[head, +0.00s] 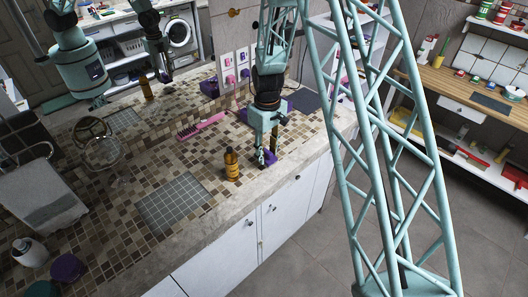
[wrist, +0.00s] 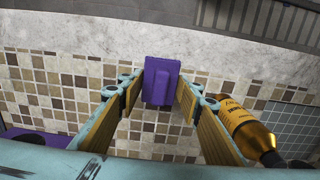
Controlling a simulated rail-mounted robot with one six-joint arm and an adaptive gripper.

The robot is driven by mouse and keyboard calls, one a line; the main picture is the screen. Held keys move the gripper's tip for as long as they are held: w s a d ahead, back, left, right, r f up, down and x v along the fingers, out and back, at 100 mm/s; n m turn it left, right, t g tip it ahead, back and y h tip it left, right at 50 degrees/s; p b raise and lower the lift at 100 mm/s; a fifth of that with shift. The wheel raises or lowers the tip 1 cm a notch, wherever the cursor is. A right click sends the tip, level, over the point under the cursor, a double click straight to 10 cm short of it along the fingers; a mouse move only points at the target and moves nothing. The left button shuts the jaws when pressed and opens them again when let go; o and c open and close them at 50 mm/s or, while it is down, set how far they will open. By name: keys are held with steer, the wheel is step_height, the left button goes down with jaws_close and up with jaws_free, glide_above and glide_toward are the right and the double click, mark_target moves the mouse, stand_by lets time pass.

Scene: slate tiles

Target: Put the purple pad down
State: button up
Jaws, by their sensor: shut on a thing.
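The purple pad (wrist: 161,82) is a small block between my fingertips, with a raised strip on its face. My gripper (wrist: 159,95) is shut on it from both sides, over the tiled counter (wrist: 60,75) near its pale front edge. In the head view, the pad (head: 267,158) shows partly behind the fingers of my gripper (head: 265,150), to the right of the amber bottle. I cannot tell whether the pad touches the counter.
An amber bottle (head: 231,165) stands close to the left of my gripper, also in the wrist view (wrist: 248,130). A grey gridded mat (head: 175,203) lies further left. A pink brush (head: 201,126) lies behind. Bare tiles surround the bottle and mat.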

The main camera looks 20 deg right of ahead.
steer(key=shift+w+f, duration=0.2)
steer(key=shift+w, duration=2.1)
steer(key=shift+f, duration=0.1)
steer(key=shift+f+p, duration=0.45)
steer(key=shift+f, duration=1.2)
steer(key=shift+f, duration=0.2)
steer(key=o, duration=0.8)
steer(key=shift+r, duration=0.2)
